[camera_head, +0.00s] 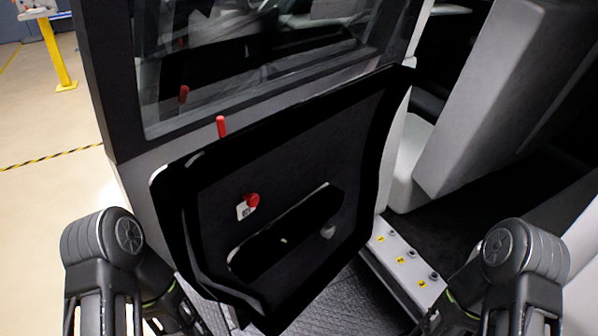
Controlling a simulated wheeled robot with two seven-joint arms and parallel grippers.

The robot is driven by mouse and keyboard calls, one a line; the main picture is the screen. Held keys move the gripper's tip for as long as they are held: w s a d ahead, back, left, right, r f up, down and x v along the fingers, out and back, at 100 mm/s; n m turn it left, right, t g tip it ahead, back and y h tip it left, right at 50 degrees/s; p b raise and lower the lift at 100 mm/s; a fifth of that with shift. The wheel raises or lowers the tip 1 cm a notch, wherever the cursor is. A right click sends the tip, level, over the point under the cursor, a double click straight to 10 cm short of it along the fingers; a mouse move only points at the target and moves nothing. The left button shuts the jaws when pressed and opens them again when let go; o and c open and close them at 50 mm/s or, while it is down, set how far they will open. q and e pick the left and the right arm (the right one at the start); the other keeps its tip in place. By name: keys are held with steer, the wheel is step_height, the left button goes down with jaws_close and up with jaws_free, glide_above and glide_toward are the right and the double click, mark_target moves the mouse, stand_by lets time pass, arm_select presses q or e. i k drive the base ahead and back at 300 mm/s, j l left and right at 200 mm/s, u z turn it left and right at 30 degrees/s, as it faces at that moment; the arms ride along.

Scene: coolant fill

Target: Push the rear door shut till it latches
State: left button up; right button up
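The rear door (290,150) stands open, with its dark inner panel facing me and a window in a black frame above. A red lock pin (221,127) sticks up at the window's lower edge. A red knob (252,200) on a white label and a long dark armrest or pull recess (285,232) are on the panel. Parts of my two arms show at the lower left and lower right, on either side of the door's lower part. Neither gripper's fingertips show. I see no contact between my arms and the door.
The open doorway is at right, with a light grey seat (485,110) inside. A metal sill (400,262) with bolts and yellow labels runs along it. A dark textured floor plate (350,300) lies below. Open floor is at left, with a striped line (50,158) and a yellow post (57,55).

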mark_target(310, 144)
steer(key=j+z, duration=0.15)
steer(key=j, duration=0.25)
steer(key=k+j+z, duration=0.2)
steer(key=j, duration=0.15)
steer(key=j+z, duration=0.15)
steer(key=j, duration=0.25)
steer(key=k+j+z, duration=0.15)
steer(key=j, duration=0.2)
steer(key=j+z, duration=0.2)
steer(key=j, duration=0.15)
steer(key=i+l, duration=0.1)
steer(key=l, duration=0.55)
steer(key=i, duration=0.05)
